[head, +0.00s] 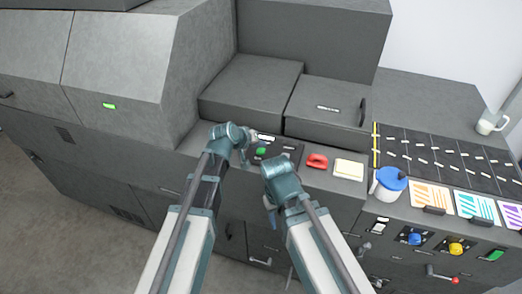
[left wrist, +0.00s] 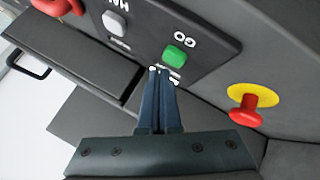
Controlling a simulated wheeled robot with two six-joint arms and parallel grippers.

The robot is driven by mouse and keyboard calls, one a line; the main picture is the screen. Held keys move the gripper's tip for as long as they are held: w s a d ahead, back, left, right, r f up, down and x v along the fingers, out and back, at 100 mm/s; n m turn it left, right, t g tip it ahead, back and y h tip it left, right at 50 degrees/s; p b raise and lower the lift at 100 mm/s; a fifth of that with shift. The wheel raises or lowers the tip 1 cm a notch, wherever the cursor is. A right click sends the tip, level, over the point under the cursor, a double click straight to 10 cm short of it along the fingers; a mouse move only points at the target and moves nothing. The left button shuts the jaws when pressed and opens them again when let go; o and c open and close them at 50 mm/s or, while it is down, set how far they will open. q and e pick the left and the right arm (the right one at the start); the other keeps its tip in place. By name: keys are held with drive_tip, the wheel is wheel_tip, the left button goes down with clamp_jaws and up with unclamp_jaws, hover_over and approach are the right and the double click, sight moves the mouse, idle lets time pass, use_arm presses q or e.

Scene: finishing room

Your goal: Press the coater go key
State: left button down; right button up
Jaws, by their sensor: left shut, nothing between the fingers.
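The green go key (left wrist: 175,54) sits on a dark panel with "GO" printed beside it, upside down in the left wrist view. It also shows in the head view (head: 261,151). My left gripper (left wrist: 164,72) is shut and empty. Its fingertips are at the small white label beside the green key, not over the key; I cannot tell whether they touch the panel. In the head view my left gripper (head: 243,164) is just left of the key. My right gripper (head: 270,212) hangs in front of the counter edge; its fingers are too unclear to read.
A grey key (left wrist: 115,22) is beside the green one. A red mushroom button on a yellow disc (left wrist: 240,96) stands out nearby. In the head view, a red object (head: 317,160), a pale note pad (head: 349,169) and a blue-lidded pot (head: 388,183) are to the right.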

use_arm(q)
drive_tip(key=shift+f, duration=0.15)
idle(0.4)
drive_tip(key=shift+f+b, duration=0.25)
drive_tip(key=shift+b, duration=0.2)
